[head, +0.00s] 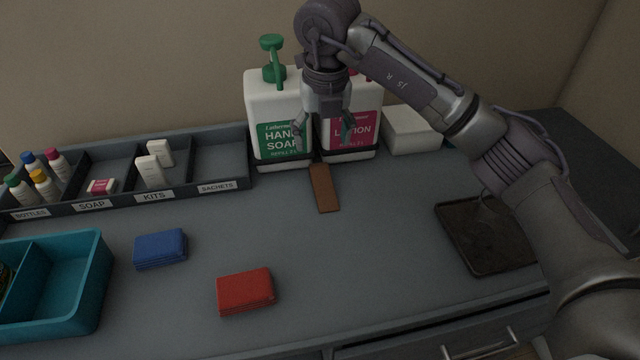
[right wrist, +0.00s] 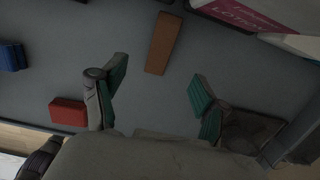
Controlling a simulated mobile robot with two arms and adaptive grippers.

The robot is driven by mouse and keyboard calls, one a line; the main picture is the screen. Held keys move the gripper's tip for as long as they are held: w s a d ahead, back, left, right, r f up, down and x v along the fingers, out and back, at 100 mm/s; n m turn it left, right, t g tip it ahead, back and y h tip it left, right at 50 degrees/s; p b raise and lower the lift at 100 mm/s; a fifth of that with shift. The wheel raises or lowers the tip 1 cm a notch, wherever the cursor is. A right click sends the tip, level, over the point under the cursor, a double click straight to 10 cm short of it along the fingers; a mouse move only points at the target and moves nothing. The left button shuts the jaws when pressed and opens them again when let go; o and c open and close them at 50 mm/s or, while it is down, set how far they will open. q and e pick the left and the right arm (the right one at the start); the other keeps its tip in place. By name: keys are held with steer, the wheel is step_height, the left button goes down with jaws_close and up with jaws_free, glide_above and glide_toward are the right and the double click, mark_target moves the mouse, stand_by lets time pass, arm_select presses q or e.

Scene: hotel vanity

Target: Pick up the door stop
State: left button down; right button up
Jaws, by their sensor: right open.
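The door stop looks like a flat brown wedge (head: 324,188) lying on the grey counter, its far end close to the two dispensers. It also shows in the right wrist view (right wrist: 163,43), ahead of the fingers and between their lines. My right gripper (head: 324,134) hangs above the counter in front of the dispensers, over the far end of the wedge and apart from it. Its green-padded fingers (right wrist: 156,84) are spread open with nothing between them. My left gripper does not show.
A hand soap dispenser (head: 266,116) and a lotion dispenser (head: 366,128) stand right behind the wedge. A labelled organizer (head: 215,187) is at the left.

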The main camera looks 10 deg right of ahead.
steer(key=p, duration=0.1)
glide_above(323, 185)
steer(key=f, duration=0.7)
steer(key=shift+s+a, duration=0.2)
steer(key=shift+s, duration=0.1)
steer(key=shift+f+p, duration=0.4)
steer(key=shift+f, duration=0.15)
steer(key=f, duration=0.1)
steer(key=f+p, duration=0.1)
steer(key=f, duration=0.2)
steer(key=shift+w+d+f+p, duration=0.15)
steer(key=shift+w+d+p, duration=0.05)
steer(key=shift+d+p, duration=0.1)
steer(key=shift+f, duration=0.2)
steer(key=c, duration=1.3)
